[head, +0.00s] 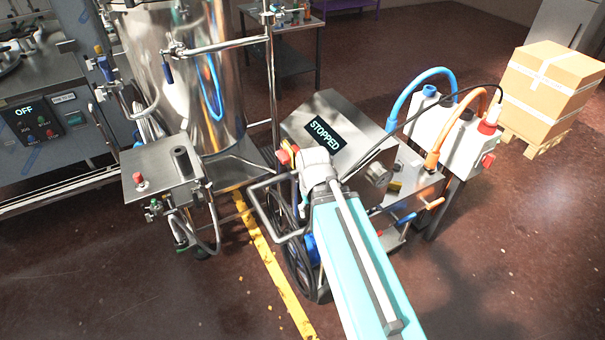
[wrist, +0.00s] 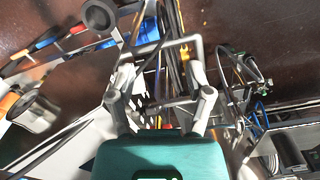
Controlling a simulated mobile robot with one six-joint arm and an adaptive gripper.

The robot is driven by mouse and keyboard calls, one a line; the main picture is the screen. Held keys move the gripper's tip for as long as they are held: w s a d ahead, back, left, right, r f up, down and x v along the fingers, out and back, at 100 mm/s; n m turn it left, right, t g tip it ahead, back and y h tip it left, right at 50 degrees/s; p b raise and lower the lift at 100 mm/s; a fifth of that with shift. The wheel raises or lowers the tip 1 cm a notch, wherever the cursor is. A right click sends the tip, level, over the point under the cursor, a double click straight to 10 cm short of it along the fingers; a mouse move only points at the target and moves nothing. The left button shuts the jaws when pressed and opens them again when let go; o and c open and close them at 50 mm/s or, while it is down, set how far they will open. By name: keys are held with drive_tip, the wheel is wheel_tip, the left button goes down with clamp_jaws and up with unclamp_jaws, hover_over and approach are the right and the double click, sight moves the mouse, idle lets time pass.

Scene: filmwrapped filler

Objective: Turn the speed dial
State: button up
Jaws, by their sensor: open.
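A metal box (head: 325,105) with a lit panel reading STOPPED (head: 325,136) stands on a wheeled cart right of centre in the head view. A round silver knob (head: 377,174), which looks like the speed dial, sticks out of its near side. A silver cylinder (wrist: 36,112) at the left of the wrist view looks like the same knob. My gripper (wrist: 163,82) is open, its two fingers apart with nothing held. The knob lies well to the left of both fingers in the wrist view. In the head view my arm hides the gripper.
A bent cart handle (head: 270,210) and loose cables lie close to my arm. A white box (head: 455,130) with blue and orange hoses stands right of the metal box. A steel tank (head: 190,75) and a small metal panel (head: 160,170) stand left. Floor at lower right is clear.

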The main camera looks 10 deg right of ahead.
drive_tip(key=shift+r+p, duration=1.1)
drive_tip(key=shift+r, duration=0.3)
drive_tip(key=n+t+h+b, duration=0.4)
drive_tip(key=n+h+b, duration=1)
drive_tip(key=b, duration=2.1)
approach(298, 182)
wheel_tip(298, 182, down, 3)
drive_tip(key=s+a+m+h, duration=0.1)
drive_tip(key=m+h, duration=0.2)
drive_tip(key=shift+w+a+r+n+t+b, duration=0.1)
drive_tip(key=shift+a+r+n+t+b, duration=0.1)
drive_tip(key=shift+a+b, duration=0.15)
drive_tip(key=shift+w+a+r+n+t+b, duration=0.1)
drive_tip(key=shift+a+n+b, duration=0.1)
drive_tip(key=shift+a+b, duration=0.2)
drive_tip(key=shift+d, duration=0.2)
drive_tip(key=x, duration=1.3)
drive_tip(key=shift+d+r, duration=0.1)
drive_tip(key=shift+d, duration=0.15)
